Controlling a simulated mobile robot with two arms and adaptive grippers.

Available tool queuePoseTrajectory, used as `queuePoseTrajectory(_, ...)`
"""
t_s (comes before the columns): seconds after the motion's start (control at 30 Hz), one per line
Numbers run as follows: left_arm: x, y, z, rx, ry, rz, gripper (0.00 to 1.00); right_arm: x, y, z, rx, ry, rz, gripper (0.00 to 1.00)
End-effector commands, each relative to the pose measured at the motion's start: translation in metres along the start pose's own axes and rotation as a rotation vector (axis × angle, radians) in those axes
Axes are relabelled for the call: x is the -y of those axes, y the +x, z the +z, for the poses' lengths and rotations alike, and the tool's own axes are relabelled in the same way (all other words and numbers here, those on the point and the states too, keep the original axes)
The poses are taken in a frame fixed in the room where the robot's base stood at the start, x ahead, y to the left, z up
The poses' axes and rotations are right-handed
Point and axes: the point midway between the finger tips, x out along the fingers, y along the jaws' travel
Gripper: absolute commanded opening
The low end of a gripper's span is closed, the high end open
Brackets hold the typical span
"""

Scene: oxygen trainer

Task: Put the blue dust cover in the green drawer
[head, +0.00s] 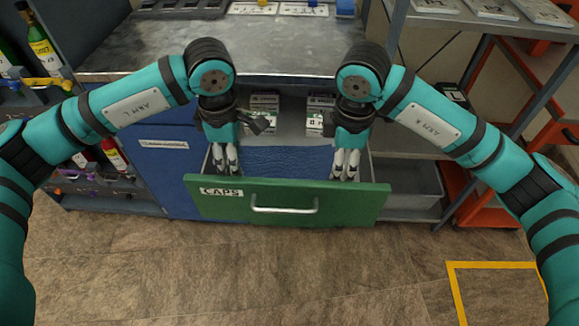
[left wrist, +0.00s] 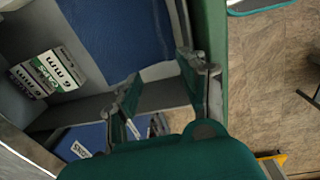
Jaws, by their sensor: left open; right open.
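The green drawer (head: 350,201), labelled CAPS, is pulled open under the worktop; its blue-lined floor is largely bare in the middle. My left gripper (head: 227,172) points down at the drawer's left end, just behind the front panel. It is open, and nothing shows between its fingers in the left wrist view (left wrist: 165,88). My right gripper (head: 345,172) points down at the drawer's right end, also open, with nothing seen in it. A small blue item (head: 346,8) stands at the worktop's back right, cut by the frame edge; I cannot tell whether it is the dust cover.
Label cards (head: 264,103) show at the back of the drawer. The grey worktop (head: 275,45) overhangs it, with trays along its back edge. A blue cabinet (head: 175,175) is left, a grey shelf bin (head: 410,185) right. The floor in front is clear.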

Motion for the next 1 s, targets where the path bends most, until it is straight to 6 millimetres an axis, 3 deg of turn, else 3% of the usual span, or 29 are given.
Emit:
queuePoseTrajectory(0.2, 0.019, -0.029, 0.0, 0.001, 0.002, 0.002, 0.42, 0.019, -0.029, 0.0, -0.001, 0.0, 0.003, 0.42)
queuePoseTrajectory(0.33, 0.027, -0.037, 0.0, -0.001, 0.001, -0.001, 0.42, 0.026, -0.037, 0.0, 0.0, 0.001, 0.001, 0.42)
queuePoseTrajectory(1.0, 0.028, -0.038, 0.0, 0.0, 0.0, -0.001, 0.42, 0.027, -0.038, 0.0, 0.001, 0.001, 0.0, 0.42)
